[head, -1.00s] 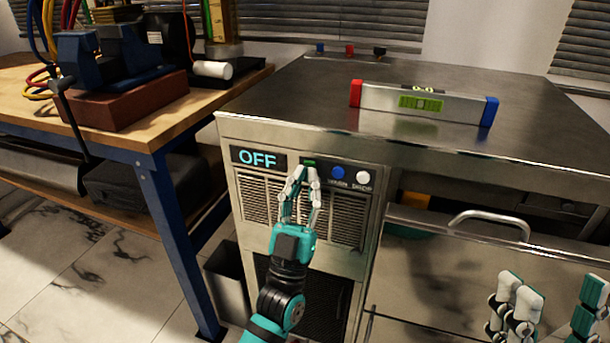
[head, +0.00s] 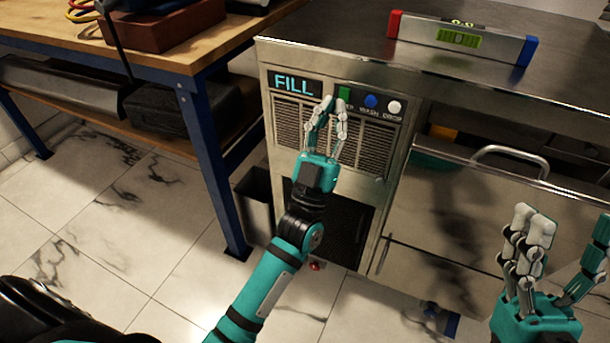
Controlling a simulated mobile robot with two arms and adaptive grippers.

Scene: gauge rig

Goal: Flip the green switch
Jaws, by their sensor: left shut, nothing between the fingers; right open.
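The green switch (head: 344,93) is on the steel cabinet's front panel, just right of a display (head: 296,83) that reads FILL. My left gripper (head: 333,102) is shut and empty, with its fingertips right at the lower part of the switch. I cannot tell if they touch it. The lower part of the switch and its label are partly hidden by the fingers. My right gripper (head: 560,235) is open and empty at the lower right, in front of the drawers.
A blue button (head: 371,101) and a white button (head: 394,107) sit to the right of the switch. A spirit level (head: 460,39) lies on the steel top. A drawer handle (head: 510,152) sticks out at the right. A wooden workbench (head: 180,48) stands at the left.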

